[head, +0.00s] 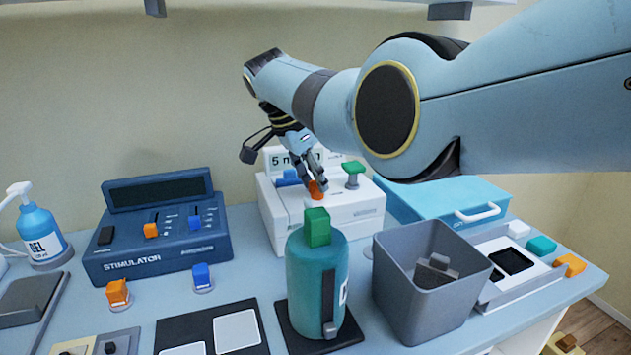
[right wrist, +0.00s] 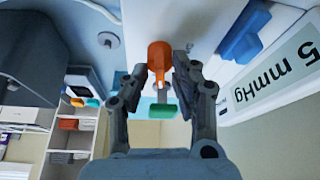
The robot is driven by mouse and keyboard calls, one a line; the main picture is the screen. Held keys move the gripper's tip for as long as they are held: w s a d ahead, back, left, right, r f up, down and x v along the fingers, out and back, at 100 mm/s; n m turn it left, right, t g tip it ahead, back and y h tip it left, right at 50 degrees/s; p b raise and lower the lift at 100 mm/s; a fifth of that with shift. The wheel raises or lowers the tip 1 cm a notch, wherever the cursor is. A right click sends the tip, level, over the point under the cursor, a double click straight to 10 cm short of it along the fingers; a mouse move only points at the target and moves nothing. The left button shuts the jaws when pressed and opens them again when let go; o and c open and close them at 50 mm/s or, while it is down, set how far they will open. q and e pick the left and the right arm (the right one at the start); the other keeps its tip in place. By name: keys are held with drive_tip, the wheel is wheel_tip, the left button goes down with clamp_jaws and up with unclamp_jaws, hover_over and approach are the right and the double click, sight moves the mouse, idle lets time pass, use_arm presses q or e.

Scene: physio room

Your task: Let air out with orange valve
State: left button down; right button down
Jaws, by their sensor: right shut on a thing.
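The white pressure unit (head: 345,217) stands at the back of the bench, with a display (head: 281,160) that reads 5 mmHg in the right wrist view (right wrist: 292,72). The orange valve (head: 317,190) is on its front part; it also shows in the right wrist view (right wrist: 159,58). My right gripper (head: 314,182) reaches down from above and is shut on the orange valve, with a finger on each side of it. A green knob (head: 352,170) stands to the right on the unit, and a blue knob (head: 288,178) to the left. My left gripper is out of view.
A teal bottle with a green cap (head: 317,228) stands close in front of the unit. A grey bin (head: 420,320) is right of it. A blue stimulator (head: 160,235) stands left. A light-blue case (head: 440,198) lies behind right. My right arm covers the upper right.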

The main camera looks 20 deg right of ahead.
drive_tip(key=c, duration=1.4)
unclamp_jaws()
drive_tip(key=shift+a+r, duration=0.1)
drive_tip(key=shift+r, duration=0.05)
drive_tip(key=w+v, duration=0.1)
drive_tip(key=v, duration=1)
drive_tip(key=shift+s+r, duration=0.25)
drive_tip(key=shift+s, duration=0.25)
drive_tip(key=shift+a, duration=0.1)
